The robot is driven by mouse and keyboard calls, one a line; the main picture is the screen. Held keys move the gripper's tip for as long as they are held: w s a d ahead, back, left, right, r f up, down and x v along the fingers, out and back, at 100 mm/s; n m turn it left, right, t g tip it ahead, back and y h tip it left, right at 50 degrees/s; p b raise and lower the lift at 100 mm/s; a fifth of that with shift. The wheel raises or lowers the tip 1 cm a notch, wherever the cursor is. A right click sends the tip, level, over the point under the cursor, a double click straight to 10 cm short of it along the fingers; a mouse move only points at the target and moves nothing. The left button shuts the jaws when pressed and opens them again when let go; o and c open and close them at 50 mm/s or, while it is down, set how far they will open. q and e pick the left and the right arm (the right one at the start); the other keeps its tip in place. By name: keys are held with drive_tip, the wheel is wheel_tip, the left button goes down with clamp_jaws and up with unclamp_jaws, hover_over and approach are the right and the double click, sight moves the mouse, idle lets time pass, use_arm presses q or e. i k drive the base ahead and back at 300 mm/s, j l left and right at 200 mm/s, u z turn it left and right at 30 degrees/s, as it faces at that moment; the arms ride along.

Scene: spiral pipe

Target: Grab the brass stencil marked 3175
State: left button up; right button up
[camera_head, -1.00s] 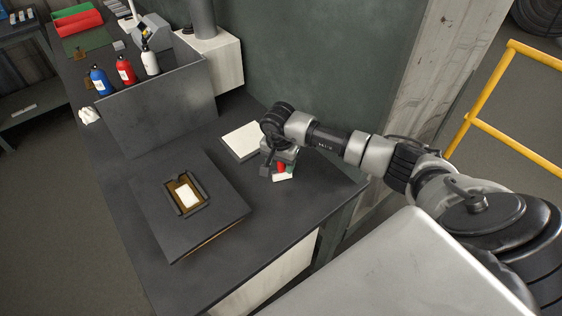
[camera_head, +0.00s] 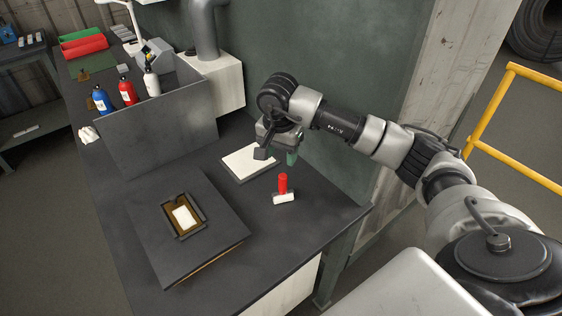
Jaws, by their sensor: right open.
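A brass-coloured plate (camera_head: 168,214) sits in a dark frame on the square black board, with a white piece on top of it. I cannot read any number on it. Smaller brass-coloured pieces lie at the back left, one beside the blue bottle (camera_head: 90,103) and one on the green mat (camera_head: 83,74); their markings are too small to read. My right gripper (camera_head: 277,156) is open and empty above the table, near the white pad, to the right of and apart from the framed plate. My left gripper is not in view.
A red-handled tool with a white head (camera_head: 283,190) rests on the table below my right gripper. A white pad (camera_head: 247,162) lies behind it. A grey box wall (camera_head: 160,130) and blue, red and white bottles stand at the back left. The front right tabletop is clear.

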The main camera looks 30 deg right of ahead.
sight(185, 220)
drive_tip(key=i+l+u, duration=0.1)
drive_tip(key=u, duration=0.25)
drive_tip(key=l+u, duration=0.3)
drive_tip(key=i+l+u, duration=0.1)
drive_tip(key=u, duration=0.25)
drive_tip(key=l, duration=0.1)
